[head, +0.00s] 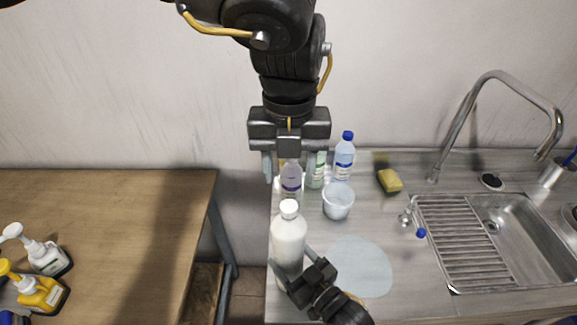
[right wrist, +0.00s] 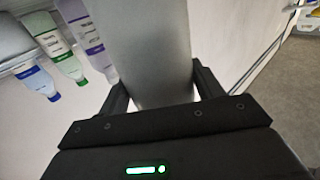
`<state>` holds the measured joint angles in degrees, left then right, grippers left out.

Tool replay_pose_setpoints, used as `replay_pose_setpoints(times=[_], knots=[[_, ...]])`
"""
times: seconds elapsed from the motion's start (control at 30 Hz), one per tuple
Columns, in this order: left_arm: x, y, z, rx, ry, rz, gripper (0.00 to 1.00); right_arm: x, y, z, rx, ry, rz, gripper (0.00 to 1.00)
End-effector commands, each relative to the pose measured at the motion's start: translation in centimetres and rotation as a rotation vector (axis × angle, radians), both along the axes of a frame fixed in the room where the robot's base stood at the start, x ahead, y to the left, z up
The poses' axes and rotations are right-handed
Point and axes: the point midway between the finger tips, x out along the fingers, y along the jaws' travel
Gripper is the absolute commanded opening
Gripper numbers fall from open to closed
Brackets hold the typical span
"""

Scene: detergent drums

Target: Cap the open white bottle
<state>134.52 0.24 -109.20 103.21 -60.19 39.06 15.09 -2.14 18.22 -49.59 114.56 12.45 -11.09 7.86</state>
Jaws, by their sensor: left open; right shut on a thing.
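The white bottle (head: 288,240) stands upright at the left front of the counter. A white top piece (head: 289,208) shows at its neck; I cannot tell whether it is a cap or the bare neck. My right gripper (head: 297,272) is shut on the bottle's lower body. In the right wrist view the bottle (right wrist: 150,50) is a grey-white column between the fingers (right wrist: 160,95). My left gripper (head: 290,168) points down, open, behind and above the white bottle. Its fingers appear on either side of a purple-labelled bottle (head: 291,186) in the picture; depth is unclear.
A green-labelled bottle (head: 316,172), a blue-capped bottle (head: 344,158) and a white tub (head: 338,203) stand close behind. A sponge (head: 389,181), a small clear item with a blue end (head: 411,221) and the sink (head: 495,240) lie right. A pale round mat (head: 362,268) is bare.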

Motion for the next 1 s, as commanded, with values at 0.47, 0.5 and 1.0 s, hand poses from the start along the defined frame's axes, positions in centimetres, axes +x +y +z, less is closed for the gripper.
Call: replay_pose_setpoints(times=[0.47, 0.5, 1.0], knots=[[0.0, 0.0, -0.6, 0.002, 0.001, 0.013, 0.49, 0.0, 0.0, 0.0, 0.001, -0.001, -0.001, 0.02], [0.0, 0.0, -0.9, 0.002, 0.001, 0.013, 0.49, 0.0, 0.0, 0.0, 0.001, -0.001, -0.001, 0.02], [0.0, 0.0, -7.4, 0.001, 0.001, 0.012, 0.49, 0.0, 0.0, 0.1, 0.001, -0.002, -0.001, 0.02]])
